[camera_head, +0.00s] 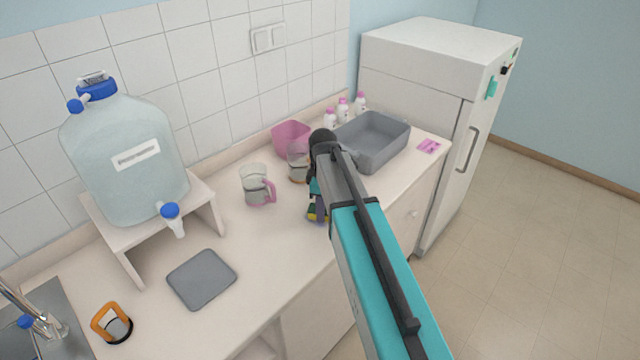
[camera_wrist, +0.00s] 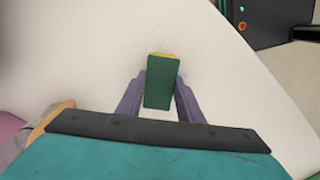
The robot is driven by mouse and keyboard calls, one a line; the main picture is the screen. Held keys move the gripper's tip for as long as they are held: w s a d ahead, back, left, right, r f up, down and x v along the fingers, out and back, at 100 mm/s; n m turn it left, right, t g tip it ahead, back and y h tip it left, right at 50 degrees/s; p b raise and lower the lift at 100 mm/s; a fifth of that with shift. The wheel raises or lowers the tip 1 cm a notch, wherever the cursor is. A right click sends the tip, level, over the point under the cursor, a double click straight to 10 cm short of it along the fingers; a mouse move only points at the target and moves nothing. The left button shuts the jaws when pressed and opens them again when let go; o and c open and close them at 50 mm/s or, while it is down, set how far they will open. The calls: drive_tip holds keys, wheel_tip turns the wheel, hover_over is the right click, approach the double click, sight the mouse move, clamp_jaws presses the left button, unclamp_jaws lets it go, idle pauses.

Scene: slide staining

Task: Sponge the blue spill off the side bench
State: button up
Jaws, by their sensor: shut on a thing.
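My gripper (camera_head: 319,206) is low over the bench, near its front edge. In the wrist view its two purple-grey fingers (camera_wrist: 160,98) are shut on a green and yellow sponge (camera_wrist: 161,82). The sponge also shows in the head view (camera_head: 312,212), partly hidden by my gripper. It is at or just above the bench top; I cannot tell whether it touches. The pale side bench (camera_head: 275,250) runs along the wall. I see no clear blue spill; only a faint bluish tint shows beside the sponge in the wrist view.
A glass jug (camera_head: 256,186), another glass vessel (camera_head: 297,163), a pink container (camera_head: 291,137) and a grey basin (camera_head: 374,141) stand behind my gripper. A grey mat (camera_head: 202,278) and a water carboy (camera_head: 125,155) are to the left. A white fridge (camera_head: 430,110) stands beyond the bench's right end.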

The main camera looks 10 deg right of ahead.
drive_tip(key=shift+w+d+r, duration=0.2)
drive_tip(key=shift+r, duration=0.05)
wheel_tip(320, 180, up, 3)
drive_tip(key=shift+s+a+r+p, duration=0.1)
drive_tip(key=shift+r+p, duration=0.05)
drive_tip(key=shift+p, duration=0.8)
drive_tip(key=shift+r+p, duration=0.5)
drive_tip(key=shift+r, duration=0.2)
drive_tip(key=shift+r+p, duration=0.75)
drive_tip(key=shift+r, duration=0.7)
drive_tip(key=shift+f, duration=0.1)
